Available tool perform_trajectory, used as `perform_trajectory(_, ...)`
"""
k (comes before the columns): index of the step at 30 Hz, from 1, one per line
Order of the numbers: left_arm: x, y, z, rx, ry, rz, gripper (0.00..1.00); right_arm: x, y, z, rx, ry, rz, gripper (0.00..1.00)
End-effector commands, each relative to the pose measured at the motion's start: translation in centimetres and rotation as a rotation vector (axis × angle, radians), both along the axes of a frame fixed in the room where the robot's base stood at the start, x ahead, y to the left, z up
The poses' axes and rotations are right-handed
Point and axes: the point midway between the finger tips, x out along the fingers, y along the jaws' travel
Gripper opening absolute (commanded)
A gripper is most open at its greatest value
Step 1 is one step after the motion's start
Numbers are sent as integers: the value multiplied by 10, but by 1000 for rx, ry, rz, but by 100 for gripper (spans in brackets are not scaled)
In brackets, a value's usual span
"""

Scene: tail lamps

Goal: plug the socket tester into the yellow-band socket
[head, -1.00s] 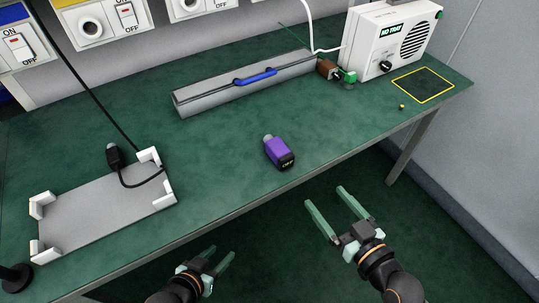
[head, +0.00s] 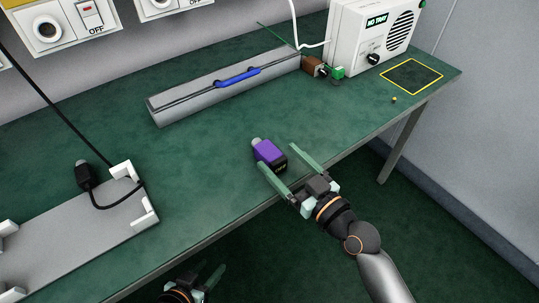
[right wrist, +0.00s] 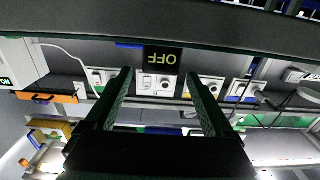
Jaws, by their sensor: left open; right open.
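The socket tester (head: 268,153), a purple block with a grey nose and a black OFF end, lies on the green bench. My right gripper (head: 278,157) is open at the tester's near end, with a finger to either side; whether they touch it is unclear. In the right wrist view the tester's black OFF end (right wrist: 163,59) appears upside down between the open fingers (right wrist: 160,100). My left gripper (head: 207,282) is open and empty below the bench's front edge, partly cut off.
A grey tray (head: 70,245) with white corners and a black cabled plug (head: 85,175) is at left. A grey bar with a blue handle (head: 238,76) lies behind the tester. A white radio-like box (head: 370,35) stands at back right. Bench around the tester is clear.

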Motion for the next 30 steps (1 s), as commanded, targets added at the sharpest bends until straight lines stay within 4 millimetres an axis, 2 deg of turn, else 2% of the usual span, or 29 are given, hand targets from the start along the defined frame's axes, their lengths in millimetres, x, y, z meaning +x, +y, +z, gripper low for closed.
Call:
perform_trajectory(5,1,2,-7,3,-2,4,50,21,16,-9,4,1,0,88)
perform_trajectory(9,3,4,-5,6,-10,7,50,35,25,-8,2,0,-2,88)
perform_trajectory(18,9,3,4,0,-40,8,50,39,28,-8,-1,1,-1,88)
perform_trajectory(30,7,1,1,-1,-31,5,50,39,28,-8,0,1,-1,44)
